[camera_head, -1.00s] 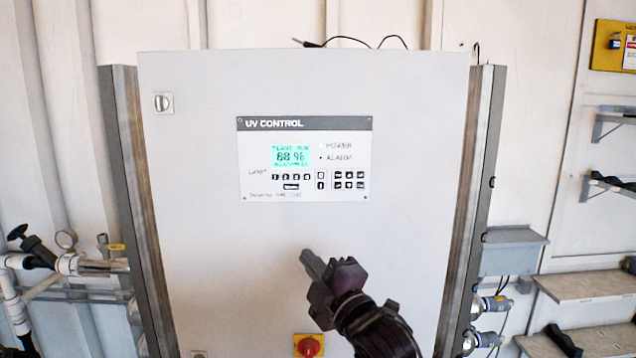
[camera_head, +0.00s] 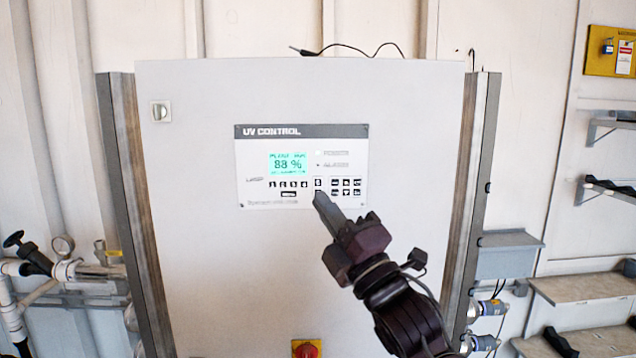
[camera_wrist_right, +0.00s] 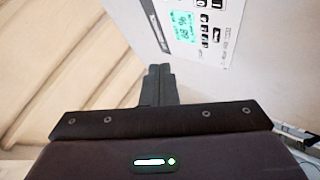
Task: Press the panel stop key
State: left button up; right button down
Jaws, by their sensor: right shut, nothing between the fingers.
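The UV control panel (camera_head: 302,135) is a white plate with a grey header on the front of a light grey cabinet. Its green display (camera_head: 288,163) reads 88 %. Rows of small dark keys lie below the display; a separate column of keys (camera_head: 318,184) stands right of the lamp keys. Key labels are too small to read. My right gripper (camera_head: 320,198) is shut and empty, its tips overlapping the panel's lower edge just below that key column. Whether it touches cannot be told. The right wrist view shows the shut fingers (camera_wrist_right: 160,72) beside the panel (camera_wrist_right: 205,25). My left gripper is not in view.
A red knob on a yellow plate (camera_head: 306,349) sits low on the cabinet (camera_head: 200,260). A rotary switch (camera_head: 161,111) is at its upper left. Pipes and valves (camera_head: 50,265) stand at left, a grey box (camera_head: 508,255) and shelves at right.

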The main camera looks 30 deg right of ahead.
aim_at(318, 182)
jog(key=w+d+p, duration=0.1)
jog(key=w+d, duration=0.3)
jog(key=w, duration=0.3)
jog(key=shift+d, duration=0.2)
jog(key=shift+w, duration=0.1)
dwell(1.8)
jog(key=shift+w+d, duration=0.2)
jog(key=shift+w, duration=0.1)
jog(key=shift+w+d, duration=0.15)
jog(key=shift+w, duration=0.05)
dwell(0.5)
jog(key=shift+s, duration=0.15)
jog(key=shift+s+a, duration=0.4)
jog(key=shift+s, duration=0.05)
